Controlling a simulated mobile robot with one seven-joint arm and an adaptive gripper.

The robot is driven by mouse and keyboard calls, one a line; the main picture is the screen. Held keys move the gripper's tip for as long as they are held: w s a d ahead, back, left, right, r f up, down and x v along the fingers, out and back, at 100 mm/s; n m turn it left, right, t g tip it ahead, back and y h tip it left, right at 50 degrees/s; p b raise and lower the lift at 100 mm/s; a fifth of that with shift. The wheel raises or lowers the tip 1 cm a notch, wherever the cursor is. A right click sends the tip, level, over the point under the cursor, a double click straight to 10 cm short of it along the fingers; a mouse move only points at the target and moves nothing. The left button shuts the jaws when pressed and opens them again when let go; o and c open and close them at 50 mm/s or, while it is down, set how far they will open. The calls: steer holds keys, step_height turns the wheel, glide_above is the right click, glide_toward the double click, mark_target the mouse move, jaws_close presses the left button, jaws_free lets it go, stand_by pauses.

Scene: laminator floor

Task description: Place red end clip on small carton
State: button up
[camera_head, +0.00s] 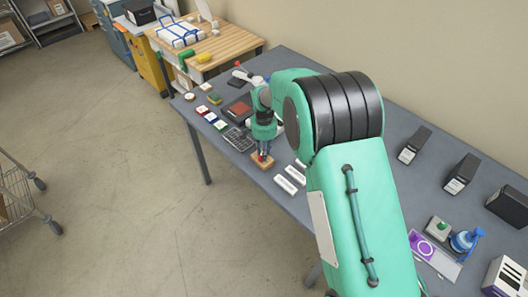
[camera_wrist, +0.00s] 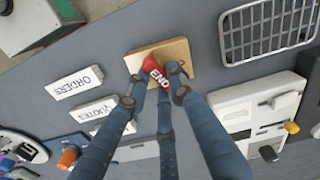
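The red end clip (camera_wrist: 155,71), marked "END", is between my fingertips in the wrist view. It is over the small tan carton (camera_wrist: 180,51) and seems to touch its top, though the exact contact is hidden by my fingers. My gripper (camera_wrist: 157,80) has its fingertips against both sides of the clip. In the head view my gripper (camera_head: 262,148) points down at the front edge of the grey table, with the carton (camera_head: 257,164) below it and a bit of the red clip (camera_head: 262,157) showing.
White "ORDERS" (camera_wrist: 75,82) and "QUOTES" (camera_wrist: 101,112) blocks lie beside the carton. A wire tray (camera_wrist: 266,30) is on its other side. Small coloured items (camera_head: 207,113) and black-and-white boxes (camera_head: 460,174) stand farther along the grey table (camera_head: 215,145). The table's front edge is close.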

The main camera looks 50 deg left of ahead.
steer(key=shift+o, duration=1.2)
step_height(320, 180, up, 12)
steer(key=p, duration=0.1)
steer(key=shift+r+p, duration=0.15)
steer(key=shift+p, duration=0.2)
stand_by(0.4)
